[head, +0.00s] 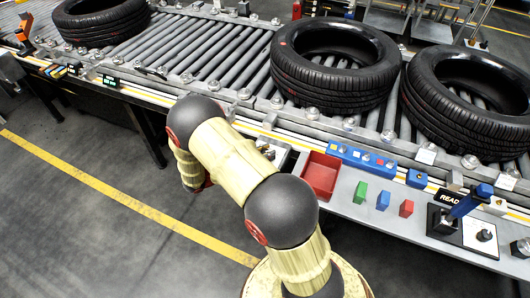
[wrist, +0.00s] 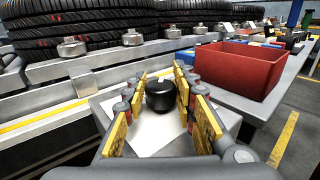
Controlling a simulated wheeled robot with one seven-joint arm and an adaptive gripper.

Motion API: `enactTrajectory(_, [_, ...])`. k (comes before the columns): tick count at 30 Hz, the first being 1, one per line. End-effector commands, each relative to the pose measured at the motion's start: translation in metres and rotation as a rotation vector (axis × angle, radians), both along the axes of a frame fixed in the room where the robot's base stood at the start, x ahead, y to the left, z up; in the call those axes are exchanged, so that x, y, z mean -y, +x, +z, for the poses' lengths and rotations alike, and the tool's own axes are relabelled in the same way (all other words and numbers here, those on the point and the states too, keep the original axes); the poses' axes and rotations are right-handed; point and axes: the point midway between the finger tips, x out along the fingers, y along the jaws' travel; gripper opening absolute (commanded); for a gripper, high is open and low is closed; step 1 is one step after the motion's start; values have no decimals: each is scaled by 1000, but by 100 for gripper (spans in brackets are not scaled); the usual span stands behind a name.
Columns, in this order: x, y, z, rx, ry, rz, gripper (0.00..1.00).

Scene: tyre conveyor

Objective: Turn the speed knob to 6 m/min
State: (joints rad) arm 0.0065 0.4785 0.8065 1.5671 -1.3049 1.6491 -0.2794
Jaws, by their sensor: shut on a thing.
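A round black knob (wrist: 160,96) stands on a white plate (wrist: 152,130) in the wrist view, on a grey panel beside the red bin. My gripper (wrist: 160,80) has its yellow-padded fingers on either side of the knob and is shut on it. The dial's markings and pointer cannot be read here. In the head view my arm hides the gripper and this knob. Another black knob (head: 484,235) sits on a white plate at the far right of the head view.
A red bin (head: 320,176) stands right beside the knob panel. A blue button strip (head: 360,158), green block (head: 360,193), blue block (head: 383,201) and red block (head: 406,208) lie along the ledge. A tyre (head: 335,66) rests on the rollers behind. Floor at left is clear.

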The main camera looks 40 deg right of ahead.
Motion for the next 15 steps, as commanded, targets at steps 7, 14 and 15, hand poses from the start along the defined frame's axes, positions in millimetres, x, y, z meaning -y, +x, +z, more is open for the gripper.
enactTrajectory(7, [0, 0, 2, -2, 1, 40, 2])
enactTrajectory(14, [-1, -1, 4, -4, 2, 172, 2])
enactTrajectory(15, [-1, -1, 4, -5, 3, 203, 2])
